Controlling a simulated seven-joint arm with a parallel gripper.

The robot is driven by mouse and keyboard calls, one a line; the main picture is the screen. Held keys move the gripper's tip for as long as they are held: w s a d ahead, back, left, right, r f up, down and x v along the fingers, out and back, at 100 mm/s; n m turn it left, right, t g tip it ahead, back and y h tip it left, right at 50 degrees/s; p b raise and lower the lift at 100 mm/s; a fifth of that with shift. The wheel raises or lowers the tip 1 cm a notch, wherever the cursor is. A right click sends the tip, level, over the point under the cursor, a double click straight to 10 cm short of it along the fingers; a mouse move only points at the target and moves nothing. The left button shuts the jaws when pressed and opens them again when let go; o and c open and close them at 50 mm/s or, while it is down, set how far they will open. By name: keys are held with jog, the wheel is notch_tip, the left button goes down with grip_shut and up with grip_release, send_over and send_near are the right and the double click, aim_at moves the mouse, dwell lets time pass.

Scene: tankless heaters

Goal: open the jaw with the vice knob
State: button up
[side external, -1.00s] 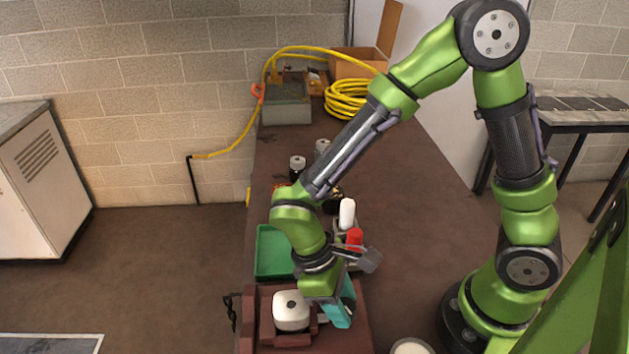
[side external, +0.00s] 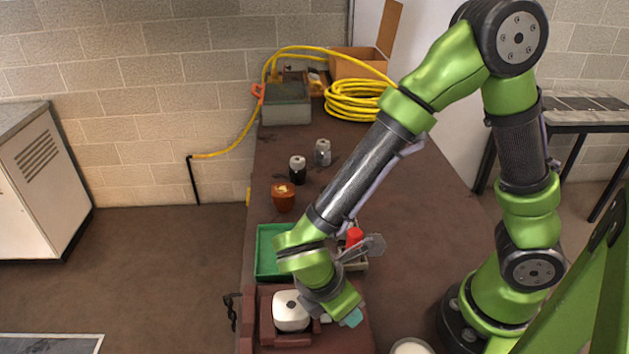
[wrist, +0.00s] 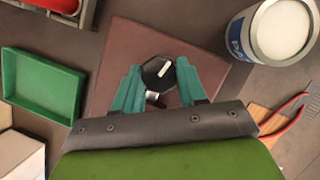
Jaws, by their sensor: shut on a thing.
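The vice (side external: 266,328) is reddish-brown and sits at the near end of the bench, with a white block (side external: 291,311) at its jaw. The vice knob (wrist: 158,72) is black with a white pointer line. It lies between the teal fingers of my gripper (wrist: 159,80) in the wrist view, with the brown plate (wrist: 125,45) below it. My gripper is shut on the knob. In the side view my gripper (side external: 352,318) is just right of the white block, its fingertips low; the knob is hidden there by my gripper.
A green tray (side external: 268,250) lies behind the vice, beside a bin with a red-topped item (side external: 354,237). A paint can (wrist: 280,32) and red-handled pliers (wrist: 285,122) are near my gripper. A brown pot (side external: 283,198) and two small weights stand farther back.

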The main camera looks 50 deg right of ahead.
jog(key=shift+n+t, duration=0.4)
jog(key=shift+n, duration=0.5)
jog(key=o, duration=1.1)
jog(key=shift+c, duration=0.2)
jog(key=shift+r, duration=0.1)
jog(key=v, duration=1.6)
jog(key=shift+a+r, duration=0.25)
jog(key=shift+r, duration=0.1)
